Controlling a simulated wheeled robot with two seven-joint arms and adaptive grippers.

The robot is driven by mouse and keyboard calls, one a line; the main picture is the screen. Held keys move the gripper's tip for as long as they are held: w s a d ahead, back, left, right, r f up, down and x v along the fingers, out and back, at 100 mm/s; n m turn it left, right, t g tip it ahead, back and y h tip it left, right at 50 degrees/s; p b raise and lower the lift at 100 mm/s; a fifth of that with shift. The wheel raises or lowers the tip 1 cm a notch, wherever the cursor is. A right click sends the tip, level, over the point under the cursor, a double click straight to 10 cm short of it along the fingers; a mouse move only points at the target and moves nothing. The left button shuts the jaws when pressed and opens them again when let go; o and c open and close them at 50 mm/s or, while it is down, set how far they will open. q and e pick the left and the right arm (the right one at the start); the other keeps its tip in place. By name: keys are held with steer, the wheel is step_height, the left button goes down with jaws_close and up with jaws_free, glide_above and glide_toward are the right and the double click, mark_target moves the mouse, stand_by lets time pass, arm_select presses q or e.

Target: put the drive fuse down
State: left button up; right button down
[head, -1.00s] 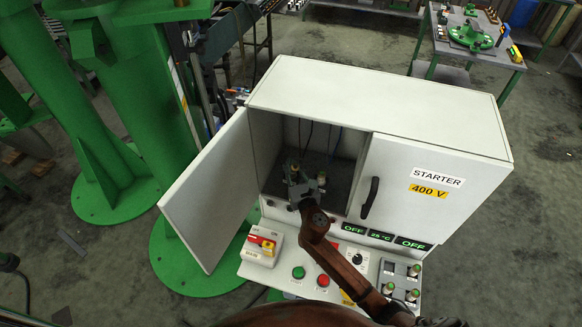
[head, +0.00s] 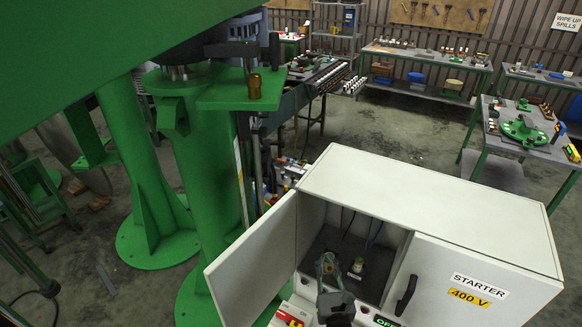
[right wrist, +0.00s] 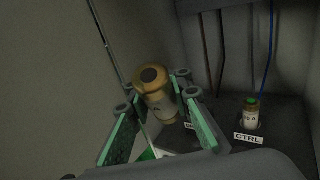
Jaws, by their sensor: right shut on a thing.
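My right gripper (head: 328,277) is at the open compartment of the white starter cabinet (head: 430,205). It is shut on the drive fuse (right wrist: 158,98), a pale body with a brass cap and dark centre. The fuse also shows small in the head view (head: 327,263). A smaller fuse with a green top (right wrist: 251,114) stands to the right behind the CTRL label (right wrist: 249,138). A second label beside the held fuse is mostly covered. My left gripper is not in view.
The cabinet's left door (head: 252,262) stands open beside the gripper, and the right door (head: 450,285) is closed. Cables (right wrist: 222,48) run down the compartment's back wall.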

steer(key=s+d+f, duration=0.2)
steer(key=s+d, duration=0.1)
steer(key=s, duration=0.4)
steer(key=s+d+f, duration=0.3)
steer(key=s, duration=0.4)
steer(key=shift+f, duration=0.35)
